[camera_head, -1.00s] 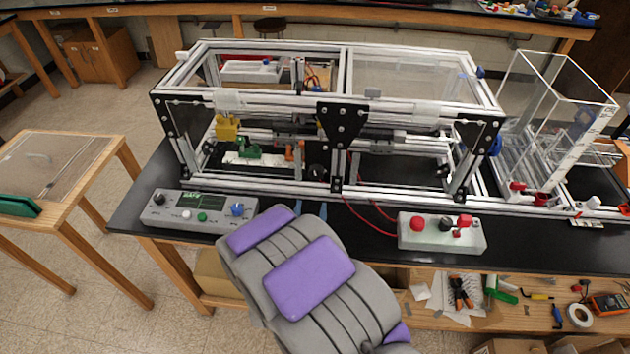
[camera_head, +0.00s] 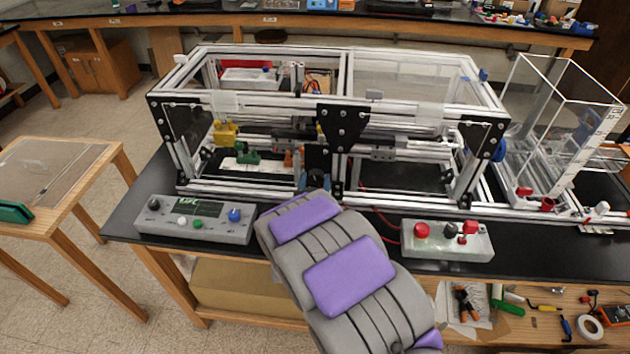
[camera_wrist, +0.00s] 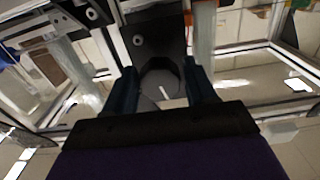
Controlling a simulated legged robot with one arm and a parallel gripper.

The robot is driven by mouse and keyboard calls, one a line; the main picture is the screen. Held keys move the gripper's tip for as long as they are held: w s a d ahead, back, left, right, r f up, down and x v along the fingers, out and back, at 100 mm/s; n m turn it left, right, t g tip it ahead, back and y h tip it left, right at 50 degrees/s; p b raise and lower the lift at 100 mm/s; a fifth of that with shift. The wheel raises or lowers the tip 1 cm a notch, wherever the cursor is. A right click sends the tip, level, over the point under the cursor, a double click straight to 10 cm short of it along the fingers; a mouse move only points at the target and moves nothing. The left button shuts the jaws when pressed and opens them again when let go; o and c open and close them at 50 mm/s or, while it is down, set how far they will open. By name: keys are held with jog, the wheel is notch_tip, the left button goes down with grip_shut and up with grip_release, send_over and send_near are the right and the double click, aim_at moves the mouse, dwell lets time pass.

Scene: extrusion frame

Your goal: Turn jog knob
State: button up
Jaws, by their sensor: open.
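The jog knob (camera_wrist: 163,84) is a dark round knob with a white pointer line. In the wrist view it shows between the two dark blue fingers of my gripper (camera_wrist: 160,80), just below a black plate. The fingers are open, one on each side of the knob, and I cannot tell whether either touches it. In the head view my gripper (camera_head: 317,182) is at the lower front of the extrusion frame (camera_head: 345,190), near its middle black bracket. The knob is a small dark shape there, partly hidden by my gripper and arm.
A grey control box (camera_head: 195,220) with a screen and a blue knob stands left of my arm. A second box (camera_head: 447,240) with red and black controls stands to the right. Clear acrylic walls (camera_head: 565,120) rise at the far right.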

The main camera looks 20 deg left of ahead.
jog(key=shift+w+a, duration=0.15)
jog(key=shift+w, duration=0.45)
jog(key=shift+c, duration=0.4)
jog(key=c, duration=0.6)
jog(key=shift+n+p, duration=0.3)
jog(key=shift+p, duration=0.1)
